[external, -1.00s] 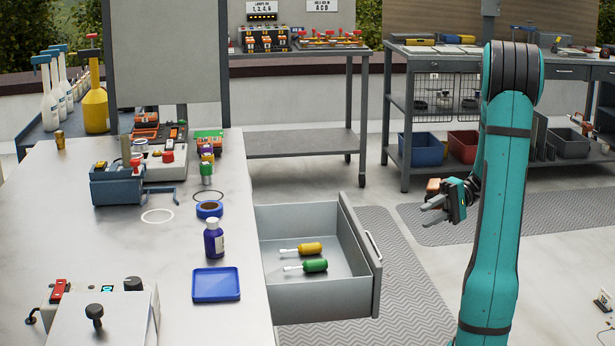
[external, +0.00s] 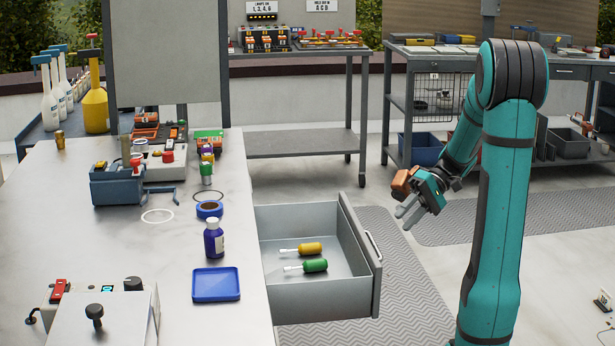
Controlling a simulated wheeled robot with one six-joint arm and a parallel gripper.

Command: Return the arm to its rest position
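My arm (external: 500,200) stands at the right in the external view, its teal upper link upright and its forearm folded down to the left. My gripper (external: 404,217) hangs at the forearm's end, in the air to the right of the open drawer. Its two grey fingers point down and left with a gap between them, and I see nothing held there. An orange block (external: 404,182) sits beside the gripper at the wrist.
The open drawer (external: 318,298) juts from the workbench (external: 110,240) and holds a yellow-handled screwdriver (external: 310,248) and a green-handled one (external: 315,265). A blue tray (external: 216,285) and a blue bottle (external: 213,240) stand near the bench edge. Shelves (external: 470,70) stand behind my arm.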

